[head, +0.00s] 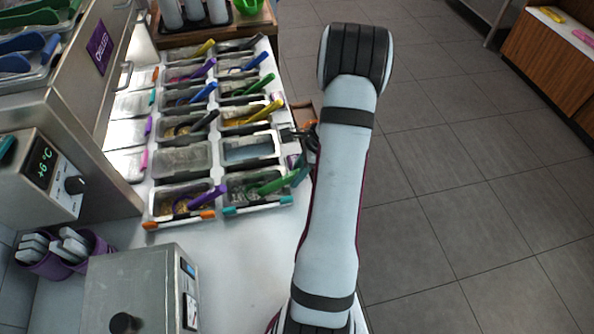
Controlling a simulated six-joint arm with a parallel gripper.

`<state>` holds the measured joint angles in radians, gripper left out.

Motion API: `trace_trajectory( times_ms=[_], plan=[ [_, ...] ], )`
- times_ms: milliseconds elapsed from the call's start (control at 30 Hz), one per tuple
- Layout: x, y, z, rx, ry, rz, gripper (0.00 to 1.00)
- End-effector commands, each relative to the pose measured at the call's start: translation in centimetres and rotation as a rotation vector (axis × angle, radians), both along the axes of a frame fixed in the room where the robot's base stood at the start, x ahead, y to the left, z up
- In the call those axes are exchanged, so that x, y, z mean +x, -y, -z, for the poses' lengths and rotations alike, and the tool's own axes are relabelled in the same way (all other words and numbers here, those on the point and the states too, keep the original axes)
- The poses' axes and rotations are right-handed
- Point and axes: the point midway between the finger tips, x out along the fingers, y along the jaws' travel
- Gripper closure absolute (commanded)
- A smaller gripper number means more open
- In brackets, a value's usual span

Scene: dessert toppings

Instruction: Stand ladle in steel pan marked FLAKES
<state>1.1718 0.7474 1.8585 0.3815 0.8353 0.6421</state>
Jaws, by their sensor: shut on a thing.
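My gripper (291,136) is dark and small at the right edge of the pan rack, partly hidden behind my arm. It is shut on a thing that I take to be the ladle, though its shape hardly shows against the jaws. Two columns of steel pans stand left of it. Most pans hold a ladle with a coloured handle. A pan in the left column (182,174) and the pan beside it in the right column (249,160) show no ladle. The FLAKES marking cannot be read here, so I cannot tell which pan bears it.
Ladles with a green handle (280,183) and a purple handle (200,201) stand in the nearest pans. A steel box (140,285) and purple tubs (45,265) are at the near left. A display unit (45,175) stands left. Floor lies open at right.

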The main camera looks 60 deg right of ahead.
Motion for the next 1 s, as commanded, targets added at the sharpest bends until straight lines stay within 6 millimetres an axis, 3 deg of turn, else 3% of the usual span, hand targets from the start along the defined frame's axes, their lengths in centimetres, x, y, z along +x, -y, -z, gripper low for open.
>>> trace_trajectory(
  times_ms=[467, 500, 600, 667, 867, 1000],
  plan=[
    [0.01, 0.0, -0.04, 0.0, 0.0, 0.0, 1.0],
    [0.01, 0.0, -0.04, 0.0, 0.0, 0.0, 0.61],
    [0.01, 0.0, -0.04, 0.0, 0.0, 0.0, 0.43],
    [0.01, 0.0, -0.04, 0.0, 0.0, 0.0, 0.33],
    [0.01, -0.01, -0.03, 0.0, 0.0, 0.0, 0.33],
    [0.01, -0.01, -0.03, 0.0, 0.0, 0.0, 0.1]
  ],
)
